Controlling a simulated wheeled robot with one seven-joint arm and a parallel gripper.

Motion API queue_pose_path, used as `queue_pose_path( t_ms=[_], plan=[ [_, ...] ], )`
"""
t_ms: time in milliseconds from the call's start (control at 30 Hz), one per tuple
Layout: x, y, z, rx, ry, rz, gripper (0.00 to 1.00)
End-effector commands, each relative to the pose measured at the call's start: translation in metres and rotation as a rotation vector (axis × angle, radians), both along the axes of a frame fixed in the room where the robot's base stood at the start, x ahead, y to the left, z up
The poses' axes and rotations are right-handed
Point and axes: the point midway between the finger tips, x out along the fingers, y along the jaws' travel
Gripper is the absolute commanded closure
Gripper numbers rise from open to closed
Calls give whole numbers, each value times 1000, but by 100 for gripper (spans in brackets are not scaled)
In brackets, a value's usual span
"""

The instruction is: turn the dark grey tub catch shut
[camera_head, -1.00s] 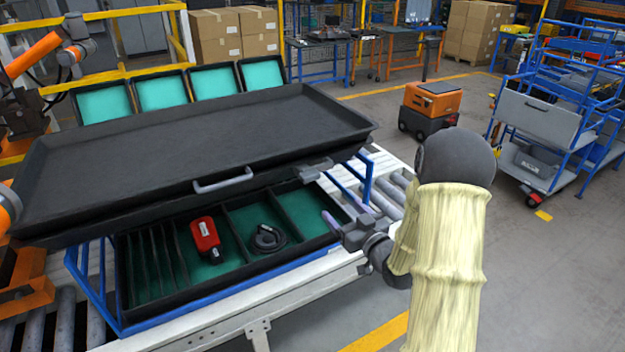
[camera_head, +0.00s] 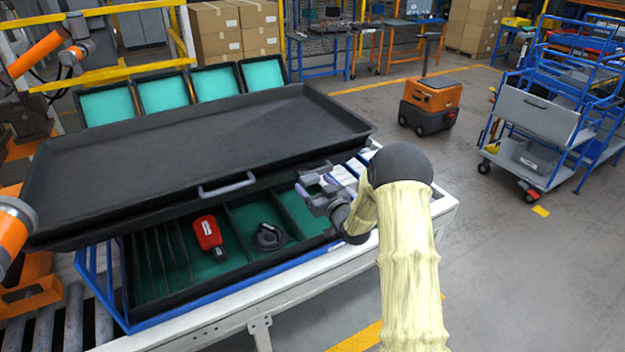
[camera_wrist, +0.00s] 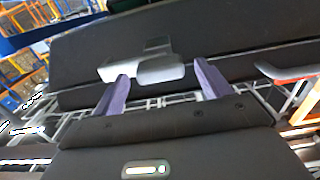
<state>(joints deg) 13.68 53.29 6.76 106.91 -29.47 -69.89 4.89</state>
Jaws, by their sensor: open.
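The dark grey tub catch (camera_head: 318,169) is on the front rim of the large black tub (camera_head: 200,145), right of its grey handle (camera_head: 227,185). In the wrist view the catch (camera_wrist: 160,70) looks pale grey against the black tub wall (camera_wrist: 215,45). My gripper (camera_head: 316,183) is at the catch, with its purple fingers apart. In the wrist view my gripper (camera_wrist: 161,75) has one finger on each side of the catch's lever. Contact with the lever cannot be told. In the head view the fingers partly cover the catch.
Under the tub, a blue-framed tray (camera_head: 190,290) holds a red tool (camera_head: 207,234) and a dark coiled item (camera_head: 269,237). Orange robot arms (camera_head: 40,50) stand at the left. An orange and black cart (camera_head: 430,103) and blue trolley (camera_head: 545,115) stand on the floor at right.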

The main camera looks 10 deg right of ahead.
Motion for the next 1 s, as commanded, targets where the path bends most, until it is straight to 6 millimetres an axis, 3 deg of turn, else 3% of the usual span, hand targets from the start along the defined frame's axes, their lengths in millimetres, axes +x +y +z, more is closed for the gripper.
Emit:
queue_pose_path(
  t_ms=[200,467,800,1000],
  plan=[
    [15,5,0,1,0,0,24],
    [15,5,0,1,1,0,24],
    [15,5,0,0,0,0,86],
    [15,7,-1,-7,-2,2,86]
  ],
)
